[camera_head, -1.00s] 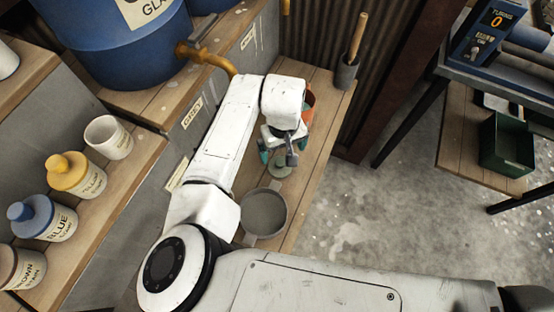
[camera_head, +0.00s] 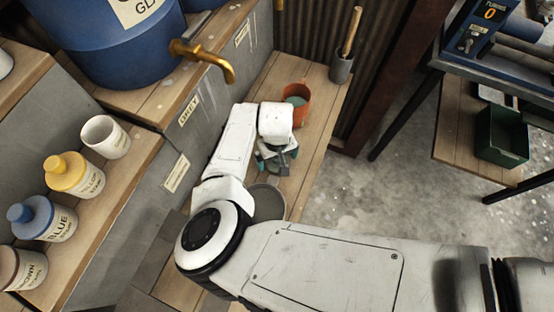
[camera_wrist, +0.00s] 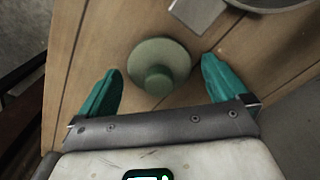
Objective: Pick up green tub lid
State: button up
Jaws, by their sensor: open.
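The green tub lid (camera_wrist: 159,66) is a round, dull green disc with a raised knob, lying on the wooden bench in the wrist view. My gripper (camera_wrist: 164,82) is open, with its two teal fingers apart. The lid is between and slightly beyond the fingertips in that view, and I see no finger touching it. In the head view my gripper (camera_head: 276,164) is over the bench, and the lid is hidden beneath or behind it.
An orange pot (camera_head: 297,108) with green contents stands just beyond my gripper. A brass tap (camera_head: 217,62) juts over the bench. A brush stands in a grey cup (camera_head: 341,67).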

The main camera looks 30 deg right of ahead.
jog(key=shift+c, duration=0.4)
jog(key=c, duration=0.9)
jog(key=shift+r, duration=0.1)
